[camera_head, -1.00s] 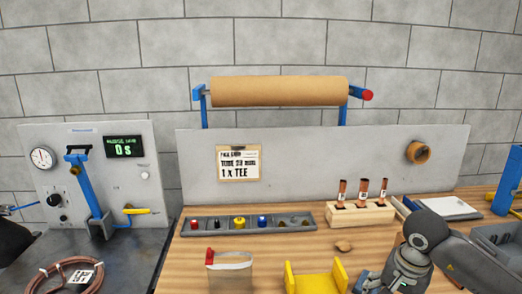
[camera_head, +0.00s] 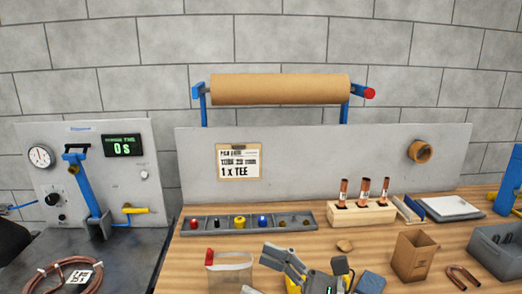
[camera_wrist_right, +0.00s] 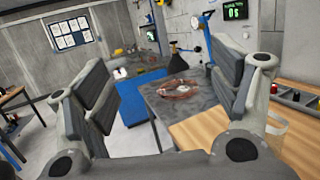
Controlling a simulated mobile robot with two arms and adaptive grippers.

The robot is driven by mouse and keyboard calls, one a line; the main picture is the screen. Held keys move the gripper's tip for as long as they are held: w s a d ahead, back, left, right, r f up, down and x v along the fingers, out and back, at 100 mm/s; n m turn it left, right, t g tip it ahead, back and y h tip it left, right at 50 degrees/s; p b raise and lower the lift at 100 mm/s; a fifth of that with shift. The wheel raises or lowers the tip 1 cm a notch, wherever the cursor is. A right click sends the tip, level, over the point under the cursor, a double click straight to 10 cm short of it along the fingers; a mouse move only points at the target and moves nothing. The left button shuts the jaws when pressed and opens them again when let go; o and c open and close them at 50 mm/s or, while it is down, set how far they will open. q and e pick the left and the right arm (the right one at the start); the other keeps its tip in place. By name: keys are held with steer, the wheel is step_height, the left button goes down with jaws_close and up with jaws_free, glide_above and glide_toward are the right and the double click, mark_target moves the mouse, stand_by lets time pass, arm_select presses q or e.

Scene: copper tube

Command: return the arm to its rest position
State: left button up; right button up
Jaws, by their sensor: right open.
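My right gripper (camera_head: 308,268) is at the bottom middle of the head view, low over the front of the wooden bench (camera_head: 210,252). Its two grey fingers are spread apart with nothing between them. It covers most of a yellow holder (camera_head: 291,285). In the right wrist view the open fingers of the right gripper (camera_wrist_right: 168,85) frame the dark side table and a copper coil (camera_wrist_right: 180,89). My left gripper is not in view.
A brown box (camera_head: 413,256), a U-shaped copper tube (camera_head: 462,277) and a grey bin (camera_head: 497,250) are at right. A parts tray (camera_head: 300,222) and a wooden block with copper tubes (camera_head: 355,214) stand behind.

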steer(key=w+d+m+t+h, duration=0.3)
steer(key=d+m+t+h, duration=0.3)
steer(key=m, duration=0.6)
steer(key=w+d+m+t+h, duration=0.2)
steer(key=d+m+t+h, duration=0.25)
steer(key=m+t, duration=0.5)
steer(key=s+d+f+m+g+h, duration=0.1)
steer(key=d+f+m+g+h, duration=0.3)
steer(key=f+m, duration=0.45)
steer(key=s+d+f+m+g+h, duration=0.2)
steer(key=d+f+m+g+h, duration=0.1)
steer(key=d+f+m+h, duration=0.5)
steer(key=s+a+f+m+g+y, duration=0.1)
steer(key=s+f+m+g+y, duration=0.1)
steer(key=s+f+m+g, duration=0.55)
steer(key=s+a+f+m+g+y, duration=0.1)
steer(key=s+f+m+g+y, duration=0.2)
steer(key=s+f, duration=0.85)
steer(key=s+f+g+h, duration=0.1)
steer(key=s+f, duration=0.1)
steer(key=f, duration=1)
steer(key=s+f+g+h, duration=0.1)
steer(key=s+f, duration=0.2)
steer(key=f, duration=1)
steer(key=s+d+f+g, duration=0.1)
steer(key=s+d+f, duration=0.2)
steer(key=s+f, duration=1.1)
steer(key=shift+s+n+g, duration=0.3)
steer(key=shift+s+n, duration=0.15)
steer(key=shift+s, duration=0.4)
